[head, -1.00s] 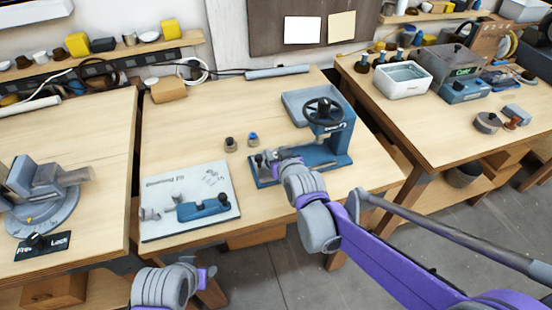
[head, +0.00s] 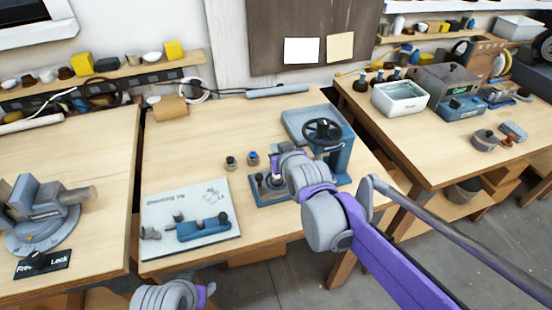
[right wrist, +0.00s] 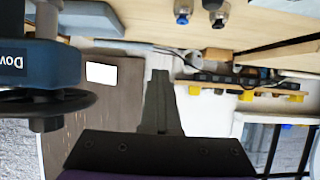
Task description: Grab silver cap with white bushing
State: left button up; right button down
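Two small silver caps stand upright side by side on the middle table. The right cap (head: 253,158) has a blue top. In the right wrist view, the blue-tipped cap (right wrist: 182,12) and the other cap (right wrist: 216,12) show at the top edge. My right gripper (head: 272,182) is over the press base, close to the caps and touching neither. Its fingers (right wrist: 160,100) look like one dark shape. My left gripper (head: 207,294) is at the bottom edge, mostly cut off.
A blue press (head: 333,150) with a black handwheel stands right of the caps. A pale board (head: 160,205) with a blue tool lies in front of them.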

jog(key=shift+r, duration=0.35)
jog(key=shift+c, duration=1.6)
grip_release()
